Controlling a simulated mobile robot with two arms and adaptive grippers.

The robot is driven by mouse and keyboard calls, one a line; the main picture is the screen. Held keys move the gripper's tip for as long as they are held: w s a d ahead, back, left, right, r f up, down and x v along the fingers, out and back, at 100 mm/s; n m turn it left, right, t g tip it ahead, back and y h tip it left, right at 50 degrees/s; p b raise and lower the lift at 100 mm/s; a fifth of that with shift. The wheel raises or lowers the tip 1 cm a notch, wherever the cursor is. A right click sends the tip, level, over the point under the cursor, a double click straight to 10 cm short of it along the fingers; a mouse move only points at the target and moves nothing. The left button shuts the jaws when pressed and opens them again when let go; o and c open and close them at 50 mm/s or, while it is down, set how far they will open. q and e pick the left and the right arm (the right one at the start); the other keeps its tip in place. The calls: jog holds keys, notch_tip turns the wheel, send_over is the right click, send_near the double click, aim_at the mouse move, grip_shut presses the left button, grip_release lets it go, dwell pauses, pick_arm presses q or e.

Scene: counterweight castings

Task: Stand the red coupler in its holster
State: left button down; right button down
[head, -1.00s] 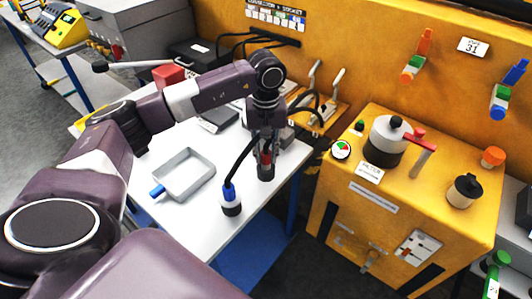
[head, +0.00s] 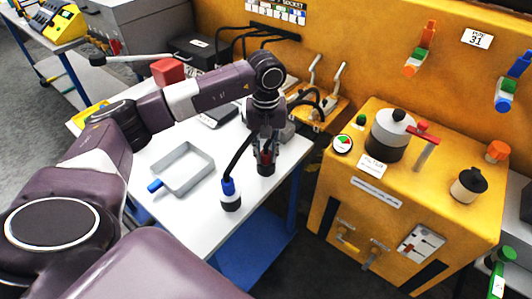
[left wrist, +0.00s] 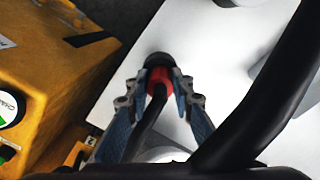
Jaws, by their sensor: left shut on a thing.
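My left gripper (head: 266,152) is shut on the red coupler (head: 267,157) above the white table. A black cable runs from the coupler. In the left wrist view the red coupler (left wrist: 158,80) shows between the two fingertips (left wrist: 158,88). A dark round cup-like part (left wrist: 158,60) lies right at the coupler's far end; in the head view it shows as a dark cylinder (head: 265,169) below the red band. I cannot tell whether this is the holster or how deep the coupler sits in it. My right gripper is not in view.
A blue coupler (head: 228,186) stands upright close by at the front left, its cable rising. A grey tray (head: 183,168) with a blue handle lies on the table (head: 190,220). A yellow cabinet (head: 330,208) with a pot stands to the right, across a gap.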

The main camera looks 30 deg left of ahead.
pick_arm(q)
jog(key=shift+f, duration=0.15)
jog(key=c, duration=1.6)
grip_release()
notch_tip(320, 180, up, 12)
jog(key=shift+f, duration=0.1)
